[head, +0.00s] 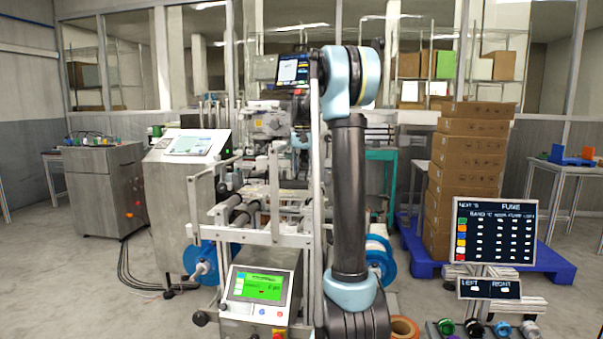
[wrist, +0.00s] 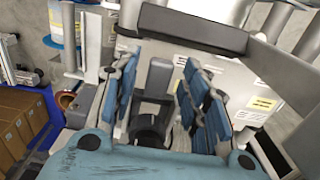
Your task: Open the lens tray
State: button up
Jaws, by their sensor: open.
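I cannot pick out the lens tray for certain in either view. In the wrist view, my gripper (wrist: 159,78) has its two blue-grey fingers spread apart, with nothing held between them. Beyond the fingers are grey machine parts, pale panels with printed labels (wrist: 262,103) and a long dark bar (wrist: 192,27) across the top. In the head view, my arm stands in front of the machine (head: 262,195) and hides part of it. My gripper is hard to make out there, among the machine parts behind the arm.
A control cabinet (head: 185,190) and a green-lit screen (head: 258,286) stand at the left and front of the machine. Blue reels (head: 198,262) hang low on it. Stacked cartons (head: 468,165) on a blue pallet (head: 545,262) and a sign board (head: 495,231) stand right.

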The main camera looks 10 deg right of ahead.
grip_shut()
jog(key=shift+s+a, duration=0.3)
jog(key=shift+s, duration=0.65)
jog(key=shift+s+a, duration=0.35)
jog(key=shift+s, duration=0.6)
jog(key=shift+s+a, duration=0.3)
jog(key=shift+s, duration=0.65)
grip_release()
notch_tip(320, 180, up, 12)
